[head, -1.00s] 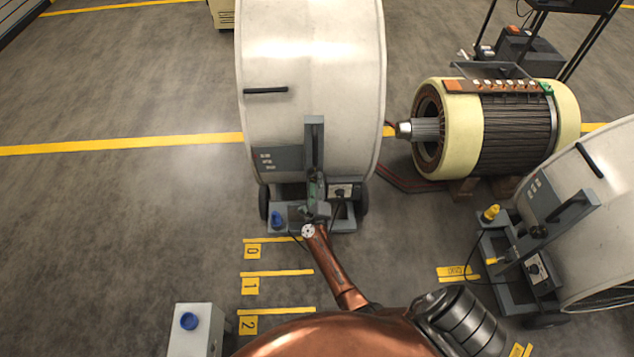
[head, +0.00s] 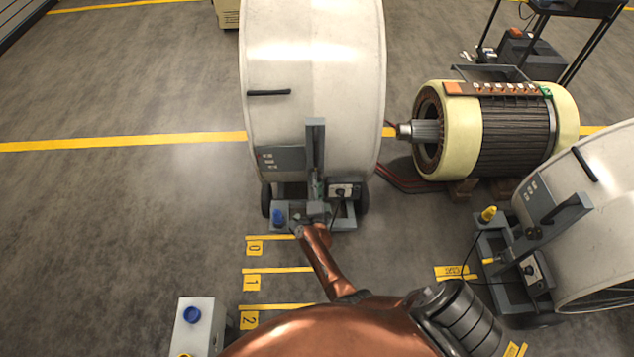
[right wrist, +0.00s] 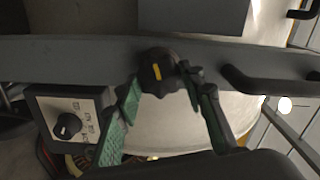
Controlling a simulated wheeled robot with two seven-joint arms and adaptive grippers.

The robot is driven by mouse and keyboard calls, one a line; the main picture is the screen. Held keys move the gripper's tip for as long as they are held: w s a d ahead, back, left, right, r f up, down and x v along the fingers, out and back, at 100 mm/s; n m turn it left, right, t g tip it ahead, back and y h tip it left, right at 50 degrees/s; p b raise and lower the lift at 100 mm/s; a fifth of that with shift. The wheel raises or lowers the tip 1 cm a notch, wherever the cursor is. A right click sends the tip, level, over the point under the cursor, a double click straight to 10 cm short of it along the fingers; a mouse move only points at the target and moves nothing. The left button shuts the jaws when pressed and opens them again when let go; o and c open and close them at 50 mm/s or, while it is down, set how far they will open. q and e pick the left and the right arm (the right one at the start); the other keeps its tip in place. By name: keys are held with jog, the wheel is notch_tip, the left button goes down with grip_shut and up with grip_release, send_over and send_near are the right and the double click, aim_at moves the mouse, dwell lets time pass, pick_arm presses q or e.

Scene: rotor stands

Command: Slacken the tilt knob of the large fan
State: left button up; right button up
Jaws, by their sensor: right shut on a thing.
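The large fan (head: 312,70) is a wide pale drum on a grey wheeled stand (head: 345,215), upright in the middle of the head view. Its tilt knob (right wrist: 158,70), black with a yellow mark, sits on the grey stand bar in the right wrist view. My right gripper (right wrist: 163,82) is shut on this knob, its green-padded fingers at either side of it. In the head view, the right gripper (head: 316,190) is at the fan's stand post and hides the knob. My left gripper is not in view.
A dial box (right wrist: 75,125) is left of the knob, and a black handle (right wrist: 270,82) is to its right. A second fan (head: 590,205) stands at the right. A large motor (head: 500,125) lies behind it. A grey box with a blue button (head: 192,314) stands front left. The left floor is clear.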

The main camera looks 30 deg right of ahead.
jog(key=shift+n, duration=0.5)
dwell(0.3)
